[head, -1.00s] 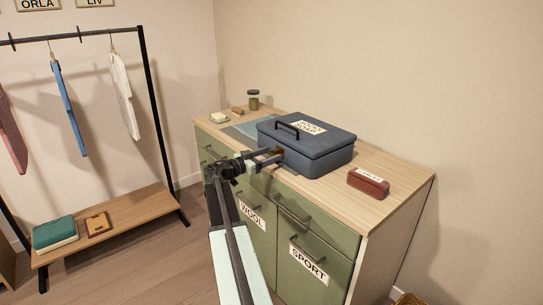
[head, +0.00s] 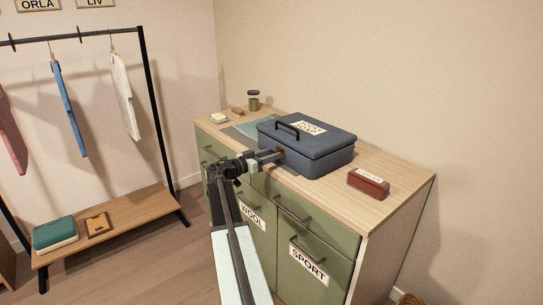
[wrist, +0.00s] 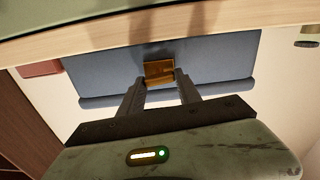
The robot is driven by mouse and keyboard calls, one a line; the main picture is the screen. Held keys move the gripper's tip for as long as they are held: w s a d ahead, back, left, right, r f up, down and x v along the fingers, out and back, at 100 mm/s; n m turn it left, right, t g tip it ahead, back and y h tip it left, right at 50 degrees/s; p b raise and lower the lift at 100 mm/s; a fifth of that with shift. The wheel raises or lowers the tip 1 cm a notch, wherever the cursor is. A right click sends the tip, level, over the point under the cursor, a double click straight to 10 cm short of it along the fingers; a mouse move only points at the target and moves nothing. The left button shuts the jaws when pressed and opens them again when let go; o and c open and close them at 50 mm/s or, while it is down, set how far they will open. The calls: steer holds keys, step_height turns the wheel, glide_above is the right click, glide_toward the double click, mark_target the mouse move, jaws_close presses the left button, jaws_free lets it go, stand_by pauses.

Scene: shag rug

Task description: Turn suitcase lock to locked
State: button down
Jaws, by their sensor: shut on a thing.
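The blue-grey suitcase (head: 322,157) lies closed on the wooden top of a green cabinet, with a black handle and a white label on its lid. Its brass lock (wrist: 158,71) is on the front face. In the wrist view the case front (wrist: 215,62) appears upside down. My gripper (head: 277,154) reaches the front of the case at the lock. In the wrist view the two fingers of my gripper (wrist: 158,82) stand either side of the lock and are shut on it. The fingers partly hide the lock in the head view, and its exact turn is hard to tell.
A dark red box (head: 368,182) stands right of the case on the cabinet top (head: 395,172). A jar (head: 253,101), a pale block (head: 219,118) and a brown block (head: 237,111) stand at the back left. A clothes rack (head: 158,115) is at left.

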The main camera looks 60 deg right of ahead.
steer(key=n, duration=0.4)
steer(key=shift+w+a+f, duration=0.1)
steer(key=n, duration=0.4)
steer(key=shift+n, duration=0.4)
steer(key=n, duration=0.4)
steer(key=shift+w+f, duration=0.1)
steer(key=shift+f, duration=0.05)
steer(key=shift+n, duration=2)
steer(key=c, duration=0.8)
jaws_free()
steer(key=shift+c, duration=0.2)
steer(key=v, duration=0.7)
steer(key=shift+w+a, duration=0.15)
steer(key=shift+a, duration=0.15)
